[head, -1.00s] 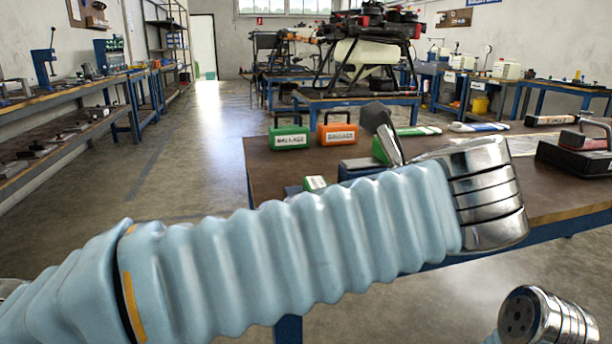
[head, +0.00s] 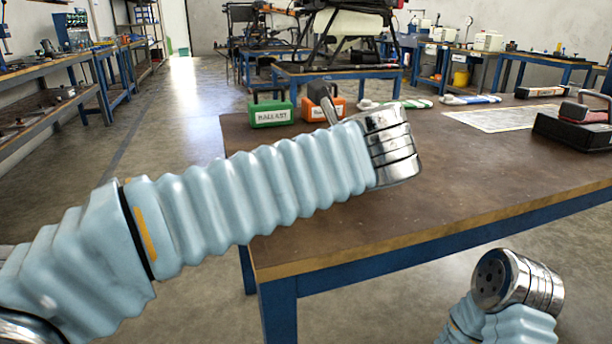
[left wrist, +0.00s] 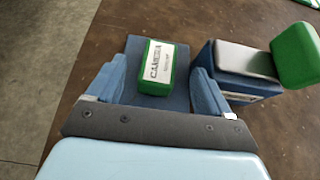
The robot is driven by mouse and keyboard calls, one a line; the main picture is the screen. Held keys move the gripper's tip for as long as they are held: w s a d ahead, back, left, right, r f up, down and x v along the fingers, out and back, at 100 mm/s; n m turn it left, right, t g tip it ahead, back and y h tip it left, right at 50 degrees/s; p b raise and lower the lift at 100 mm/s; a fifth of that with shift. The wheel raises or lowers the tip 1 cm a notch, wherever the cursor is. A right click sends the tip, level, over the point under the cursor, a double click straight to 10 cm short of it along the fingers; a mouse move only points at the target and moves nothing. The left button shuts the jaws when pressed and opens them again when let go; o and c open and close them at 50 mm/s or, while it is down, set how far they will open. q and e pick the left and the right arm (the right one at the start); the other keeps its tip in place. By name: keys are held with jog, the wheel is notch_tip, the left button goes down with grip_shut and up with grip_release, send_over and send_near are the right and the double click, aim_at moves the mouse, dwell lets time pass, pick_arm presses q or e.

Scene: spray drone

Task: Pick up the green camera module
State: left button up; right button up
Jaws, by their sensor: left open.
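The green camera module (left wrist: 153,66) shows in the left wrist view, a small green block with a white label reading CAMERA. It rests on a flat dark blue base (left wrist: 178,98) on the brown table. The open blue fingers of my left gripper (left wrist: 158,74) are on either side of it, with visible gaps. I cannot tell their exact height over it. In the head view my left arm hides the module and the jaws. My right gripper is out of view; only part of my right arm shows at the lower right.
A blue block with a grey top (left wrist: 240,60) and a green block (left wrist: 296,55) stand close right of the jaws. On the table (head: 440,165) are a green ballast case (head: 270,115), an orange case (head: 316,112), a paper sheet (head: 505,118) and a dark device (head: 575,130).

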pick_arm(q)
jog(key=x, duration=0.4)
jog(key=shift+w+a+f, duration=0.1)
jog(key=shift+w+f, duration=0.1)
jog(key=shift+w, duration=0.1)
jog(key=c, duration=1.2)
jog(key=shift+o, duration=0.2)
